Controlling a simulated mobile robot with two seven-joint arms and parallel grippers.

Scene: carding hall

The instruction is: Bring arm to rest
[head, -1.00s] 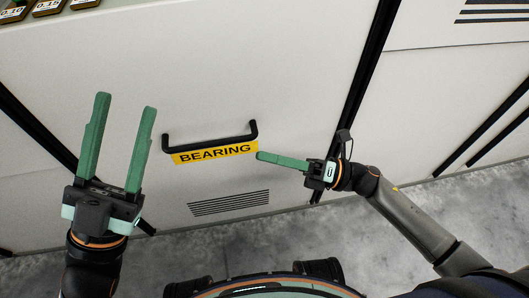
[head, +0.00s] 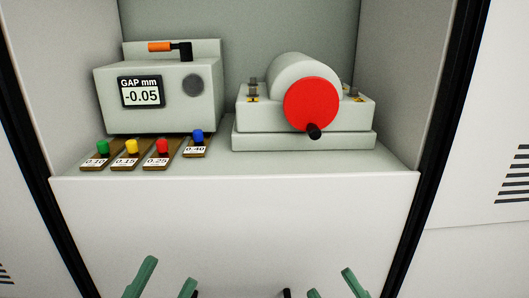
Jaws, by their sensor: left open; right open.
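My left gripper (head: 169,272) shows only its two green fingertips at the bottom edge, left of centre. They are spread apart with nothing between them. My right gripper (head: 331,282) shows two green fingertips at the bottom edge, right of centre, also apart and empty. Both grippers are in front of the white lower panel (head: 240,225), below the shelf edge. The rest of both arms is out of view below.
In the recess stand a grey gauge box (head: 190,105) reading -0.05 and a grey roller unit (head: 300,138) with a red disc (head: 312,103). Several knobbed gauge strips, including one marked 0.40 (head: 195,150), lie front left. The shelf front right is bare.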

